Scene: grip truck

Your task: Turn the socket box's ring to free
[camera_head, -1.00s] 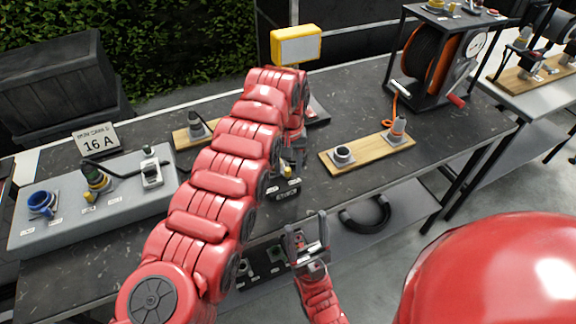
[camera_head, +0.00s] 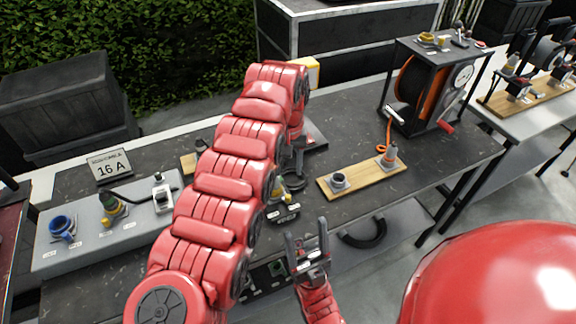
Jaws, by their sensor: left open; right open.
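A small dark box (camera_head: 285,213) with pale labels on its front, which looks like the socket box, sits near the table's front edge in the middle. A yellow part (camera_head: 276,192) shows on it. My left gripper (camera_head: 293,178) is open over the box's back right part; whether it touches the ring is hard to tell. My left arm hides the box's left side, and the ring's setting cannot be read. My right gripper (camera_head: 306,241) is open and empty, in front of the table edge and below the box.
A grey panel (camera_head: 85,248) with several sockets and a 16 A sign (camera_head: 110,167) stand at left. A wooden board (camera_head: 362,180) with two connectors lies right of the box. A cable reel (camera_head: 430,90) stands at the back right. Bare tabletop lies between.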

